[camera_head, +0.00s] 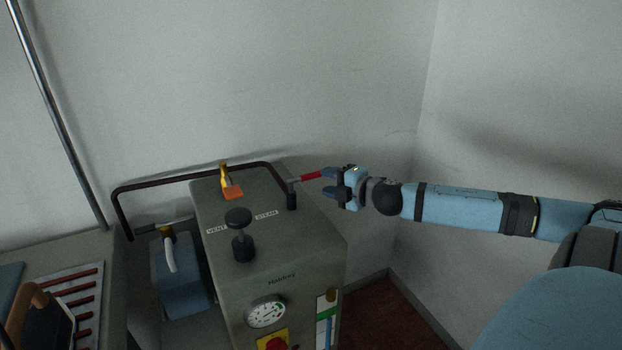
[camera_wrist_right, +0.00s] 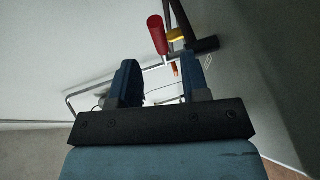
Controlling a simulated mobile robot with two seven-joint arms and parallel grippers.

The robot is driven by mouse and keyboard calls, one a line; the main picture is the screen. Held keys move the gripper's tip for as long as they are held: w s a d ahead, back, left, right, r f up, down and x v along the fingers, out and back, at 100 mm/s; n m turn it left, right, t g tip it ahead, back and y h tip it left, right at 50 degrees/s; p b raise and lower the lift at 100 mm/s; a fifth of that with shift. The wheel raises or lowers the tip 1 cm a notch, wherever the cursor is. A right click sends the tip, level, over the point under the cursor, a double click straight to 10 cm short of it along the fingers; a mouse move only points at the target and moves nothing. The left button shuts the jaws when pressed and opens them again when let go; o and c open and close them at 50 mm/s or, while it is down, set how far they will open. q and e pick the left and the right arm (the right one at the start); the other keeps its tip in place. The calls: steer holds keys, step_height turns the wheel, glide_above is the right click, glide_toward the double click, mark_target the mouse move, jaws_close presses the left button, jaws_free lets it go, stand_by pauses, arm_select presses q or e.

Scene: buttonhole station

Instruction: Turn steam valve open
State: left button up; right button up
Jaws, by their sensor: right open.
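My left gripper is not in view.
A black knob (camera_head: 239,218) by the VENT label and an orange-brass fitting (camera_head: 230,185) stand on the box top. A dark rail (camera_head: 190,178) runs behind. A pressure gauge (camera_head: 267,312) is on the front. Walls stand close behind and right.

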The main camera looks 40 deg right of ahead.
mark_target(313, 177)
steer(key=shift+w+a+f, duration=0.1)
steer(key=shift+w+f, duration=0.1)
steer(key=shift+w, duration=0.9)
steer(key=shift+w+a+f, duration=0.1)
steer(key=shift+w+f, duration=0.1)
steer(key=shift+w, duration=0.85)
steer(key=shift+w+a+f, duration=0.1)
steer(key=shift+w+f, duration=0.1)
steer(key=shift+w, duration=0.9)
steer(key=shift+c, duration=0.3)
jaws_close()
